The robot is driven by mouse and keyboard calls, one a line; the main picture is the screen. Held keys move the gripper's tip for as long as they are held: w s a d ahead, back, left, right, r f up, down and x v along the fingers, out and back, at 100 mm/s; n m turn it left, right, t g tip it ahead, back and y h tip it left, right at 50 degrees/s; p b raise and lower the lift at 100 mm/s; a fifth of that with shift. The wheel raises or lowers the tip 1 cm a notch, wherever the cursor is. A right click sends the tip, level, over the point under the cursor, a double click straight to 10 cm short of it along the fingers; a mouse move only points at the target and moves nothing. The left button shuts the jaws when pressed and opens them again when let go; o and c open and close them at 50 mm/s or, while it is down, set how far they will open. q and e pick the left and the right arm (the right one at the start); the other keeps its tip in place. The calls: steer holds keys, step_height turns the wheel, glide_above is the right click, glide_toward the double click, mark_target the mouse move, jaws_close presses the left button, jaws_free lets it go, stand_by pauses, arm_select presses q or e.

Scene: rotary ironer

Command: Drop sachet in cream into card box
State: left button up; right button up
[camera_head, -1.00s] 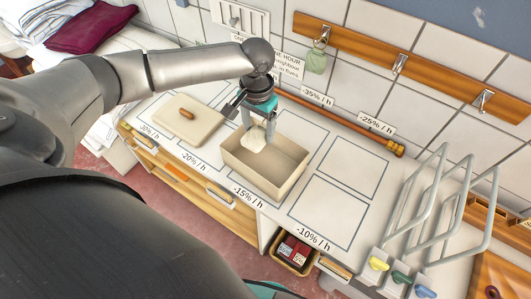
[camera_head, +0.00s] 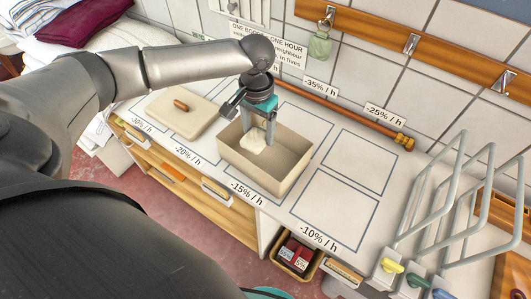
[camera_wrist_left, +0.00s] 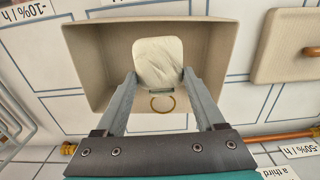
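The cream sachet (camera_head: 253,141) is a small pale pouch with rounded corners. My left gripper (camera_head: 257,138) is shut on it, with one finger at each side; this shows in the wrist view, where the sachet (camera_wrist_left: 158,62) sits between the fingertips (camera_wrist_left: 160,78). A thin tan ring hangs by the sachet there. The card box (camera_head: 295,170) is beige and open-topped, and stands on the counter. The gripper points down into its opening, with the sachet inside the outline of its walls. I cannot tell whether the sachet touches the floor of the box. My right gripper is not in view.
A beige lid with a brown handle (camera_head: 185,112) lies left of the box. Outlined empty counter spaces (camera_head: 330,210) are to the right. A copper pipe (camera_head: 350,120) runs behind. Grey wire racks (camera_head: 440,200) stand at right.

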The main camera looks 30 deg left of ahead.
arm_select(q)
steer(key=o, duration=0.4)
steer(key=shift+o, duration=0.2)
step_height(320, 180, up, 15)
steer(key=p, duration=0.1)
steer(key=shift+r+p, duration=0.15)
steer(key=shift+p, duration=0.15)
